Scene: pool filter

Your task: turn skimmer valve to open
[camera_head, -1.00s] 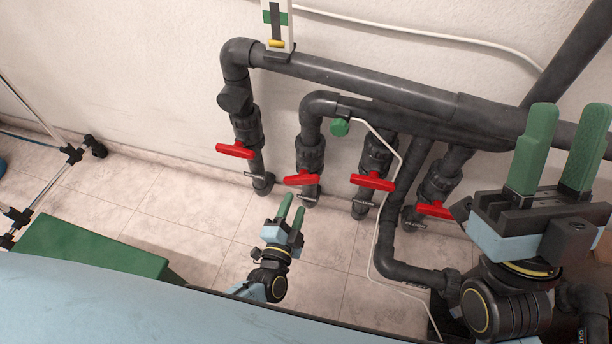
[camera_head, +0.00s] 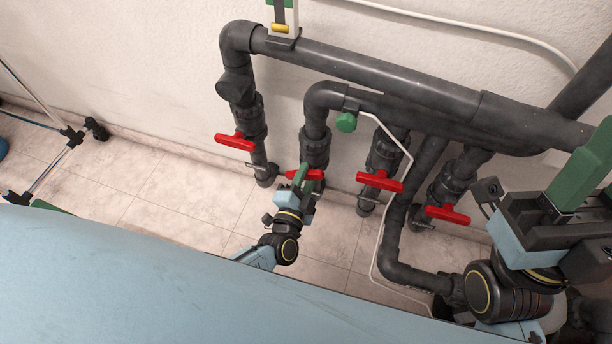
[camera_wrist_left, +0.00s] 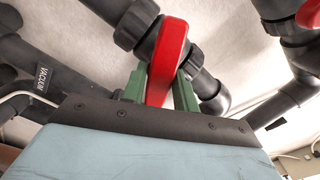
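Several grey pipe valves with red handles stand in a row along the wall. My left gripper (camera_head: 304,179) is at the second valve from the left, with its green fingers astride that valve's red handle (camera_head: 318,175). In the left wrist view the handle (camera_wrist_left: 170,52) stands between the two fingers (camera_wrist_left: 160,88); they look apart, and whether they touch it is unclear. The leftmost handle (camera_head: 235,142), third handle (camera_head: 380,181) and fourth handle (camera_head: 447,215) are free. The valve labels are too small to read in the head view. My right gripper (camera_head: 590,185) is open and empty, partly cut off at the right.
A "VACUUM" label (camera_wrist_left: 42,82) is on a pipe left of my left gripper. Thick horizontal pipes (camera_head: 380,75) run above.

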